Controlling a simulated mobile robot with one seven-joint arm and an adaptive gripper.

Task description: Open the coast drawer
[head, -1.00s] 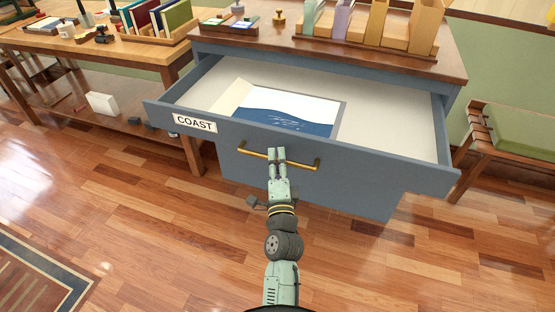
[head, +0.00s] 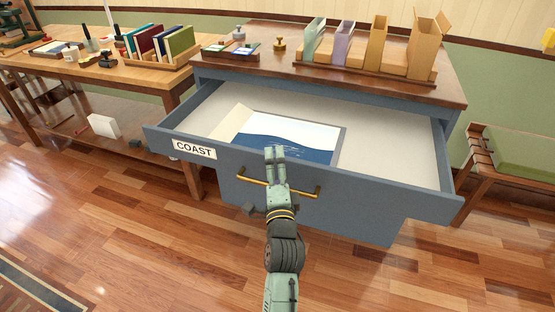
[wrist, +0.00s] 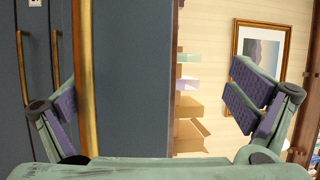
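The coast drawer (head: 350,192) is a blue-grey drawer, pulled well out of its cabinet, with a white COAST label (head: 194,149) on its front. Inside lies a blue and white printed sheet (head: 285,140) in a folder. A brass bar handle (head: 303,192) runs along the drawer front; it shows as a vertical bar in the wrist view (wrist: 88,90). My gripper (head: 275,150) is at the handle's middle, its fingertips reaching above the bar in the head view. In the wrist view its fingers are wide apart with nothing clamped, the bar close to the left finger. Contact cannot be told.
The cabinet top (head: 270,66) carries wooden file holders (head: 375,45) and small items. A wooden table (head: 130,78) with books stands left, a green-cushioned bench (head: 510,150) right. Wooden floor (head: 450,270) is clear in front.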

